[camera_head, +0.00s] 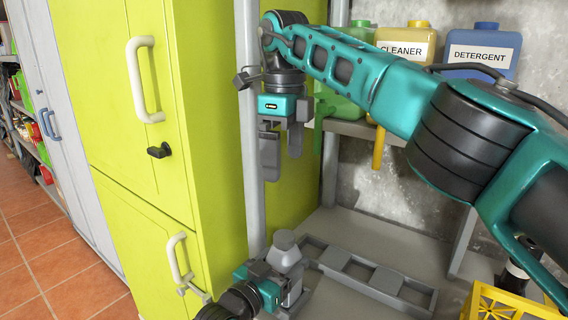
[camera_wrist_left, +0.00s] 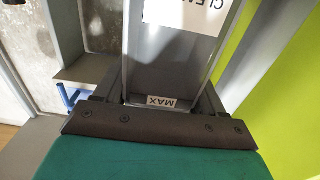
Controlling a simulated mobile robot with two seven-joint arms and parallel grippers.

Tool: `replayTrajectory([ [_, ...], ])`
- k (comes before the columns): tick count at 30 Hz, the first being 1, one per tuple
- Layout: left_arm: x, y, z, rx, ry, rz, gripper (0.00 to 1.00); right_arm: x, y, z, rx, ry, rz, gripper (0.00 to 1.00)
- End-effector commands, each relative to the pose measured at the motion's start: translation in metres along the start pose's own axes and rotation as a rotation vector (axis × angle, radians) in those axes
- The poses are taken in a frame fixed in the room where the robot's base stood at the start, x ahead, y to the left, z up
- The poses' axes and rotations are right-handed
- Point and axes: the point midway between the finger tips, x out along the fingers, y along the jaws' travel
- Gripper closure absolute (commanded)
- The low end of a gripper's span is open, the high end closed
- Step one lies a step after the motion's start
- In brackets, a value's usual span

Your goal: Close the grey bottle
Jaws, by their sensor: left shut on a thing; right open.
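The grey bottle (camera_head: 284,254) stands upright at the bottom centre of the head view, with a lighter grey piece at its top. I cannot tell whether that piece is a cap or the bare neck. My left gripper (camera_head: 287,287) is shut on the bottle's body, low down. In the left wrist view the grey bottle (camera_wrist_left: 165,75) fills the space between the fingers, with part of a white label and a "MAX" mark showing; its top is out of that view. My right gripper (camera_head: 283,155) is open and empty, pointing down above the bottle, clear of it.
A grey rack (camera_head: 340,262) with compartments lies right of the bottle. A yellow crate (camera_head: 500,305) is at the lower right. Yellow cleaner (camera_head: 408,42) and blue detergent (camera_head: 482,52) containers stand on the shelf behind. A lime cabinet (camera_head: 130,100) and a grey post (camera_head: 250,190) stand left.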

Motion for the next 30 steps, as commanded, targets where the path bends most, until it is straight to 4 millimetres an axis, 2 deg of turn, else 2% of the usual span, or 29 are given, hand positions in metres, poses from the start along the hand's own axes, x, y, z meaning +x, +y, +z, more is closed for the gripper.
replayTrajectory([
  [6, 0.000, 0.000, 0.000, 0.000, 0.000, 0.000, 1.00, 0.000, 0.000, 0.000, 0.000, 0.000, 0.000, 0.00],
  [7, 0.000, 0.000, 0.000, 0.000, 0.000, 0.000, 0.29, 0.000, 0.000, 0.000, 0.000, 0.000, 0.000, 0.00],
  [9, 0.000, 0.000, 0.000, 0.000, 0.000, 0.000, 0.23, 0.000, 0.000, 0.000, 0.000, 0.000, 0.000, 0.00],
  [16, 0.000, 0.000, 0.000, 0.000, 0.000, 0.000, 0.01, 0.000, 0.000, 0.000, 0.000, 0.000, 0.000, 0.00],
  [25, -0.002, 0.000, 0.000, 0.000, 0.000, 0.000, 0.01, 0.000, 0.000, 0.000, 0.000, 0.000, 0.000, 0.00],
  [30, -0.021, 0.000, 0.000, -0.001, -0.002, -0.001, 0.01, -0.003, 0.000, 0.000, 0.000, 0.000, 0.000, 0.00],
])
